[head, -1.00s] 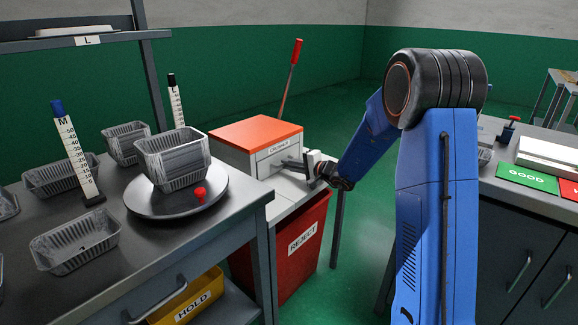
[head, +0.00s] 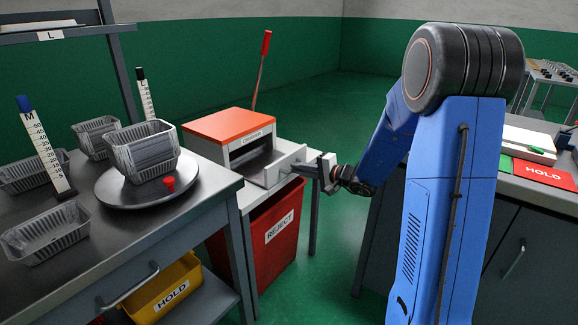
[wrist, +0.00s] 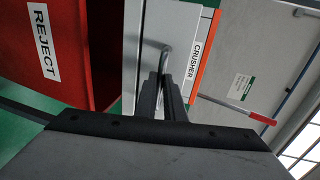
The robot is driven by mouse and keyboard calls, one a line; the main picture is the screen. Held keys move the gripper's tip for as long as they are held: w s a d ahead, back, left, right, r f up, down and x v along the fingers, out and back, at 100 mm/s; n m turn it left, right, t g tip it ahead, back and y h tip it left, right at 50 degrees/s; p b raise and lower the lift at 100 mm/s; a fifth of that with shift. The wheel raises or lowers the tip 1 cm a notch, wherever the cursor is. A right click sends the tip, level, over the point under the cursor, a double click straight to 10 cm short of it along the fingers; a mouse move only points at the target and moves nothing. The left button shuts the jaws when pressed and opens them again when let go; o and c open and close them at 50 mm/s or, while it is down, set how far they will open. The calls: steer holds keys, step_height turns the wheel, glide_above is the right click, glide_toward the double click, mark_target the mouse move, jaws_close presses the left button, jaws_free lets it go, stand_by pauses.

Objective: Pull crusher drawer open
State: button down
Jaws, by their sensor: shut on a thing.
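The crusher (head: 228,124) is a grey box with an orange top and a red-handled lever. Its drawer (head: 281,167) is pulled part way out towards my arm, with a dark opening behind its front. My gripper (head: 318,172) is at the drawer front and shut on its handle. In the wrist view the gripper fingers (wrist: 163,98) close around the metal drawer handle (wrist: 163,55), beside the CRUSHER label (wrist: 196,60). The inside of the drawer is mostly dark in the head view.
A red REJECT bin (head: 275,232) stands below the drawer. Green floor is clear behind my arm.

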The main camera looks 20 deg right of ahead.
steer(key=shift+s+d, duration=0.3)
steer(key=shift+s, duration=0.15)
steer(key=c, duration=1.9)
jaws_free()
steer(key=shift+o, duration=0.2)
steer(key=v, duration=1.7)
steer(key=shift+s+d, duration=0.1)
steer(key=shift+s, duration=0.05)
